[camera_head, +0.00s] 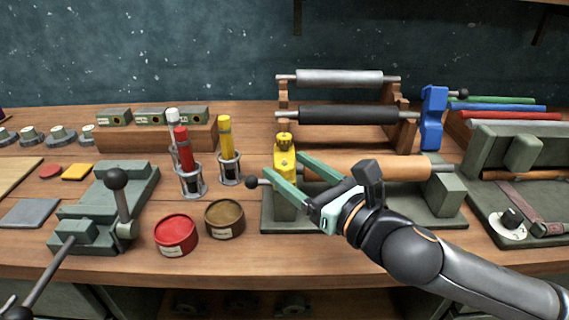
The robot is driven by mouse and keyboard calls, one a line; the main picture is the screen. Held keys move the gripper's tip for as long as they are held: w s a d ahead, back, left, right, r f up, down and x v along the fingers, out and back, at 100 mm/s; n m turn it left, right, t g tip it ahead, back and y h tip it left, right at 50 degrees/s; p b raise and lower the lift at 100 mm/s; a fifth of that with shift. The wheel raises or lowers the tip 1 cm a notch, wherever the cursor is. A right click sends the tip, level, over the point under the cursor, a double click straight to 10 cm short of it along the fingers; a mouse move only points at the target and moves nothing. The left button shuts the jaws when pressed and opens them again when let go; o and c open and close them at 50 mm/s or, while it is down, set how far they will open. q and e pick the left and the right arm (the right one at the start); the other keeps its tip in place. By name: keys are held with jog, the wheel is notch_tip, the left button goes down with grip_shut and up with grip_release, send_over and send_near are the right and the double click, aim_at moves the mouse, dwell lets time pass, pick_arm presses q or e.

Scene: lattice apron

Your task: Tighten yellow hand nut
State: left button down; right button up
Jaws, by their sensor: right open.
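The yellow hand nut (284,140) sits on top of an upright yellow block (289,184) at the left end of a green-grey roller stand (390,218). My right gripper (284,169) comes in from the lower right. Its two green fingers are open, one on the far right side of the yellow block and one at its near left side. The fingertips are below the nut in the picture. I cannot tell whether they touch the block. My left gripper is not in view.
A copper-coloured roller (380,167) lies on the stand behind my right gripper. Red (176,232) and brown (225,217) round tins stand left of it. Cups with coloured tubes (229,165) stand behind them. A lever press (105,205) is at left, a blue block (433,115) at back right.

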jog(key=shift+x, duration=1.15)
jog(key=shift+c, duration=0.4)
grip_shut()
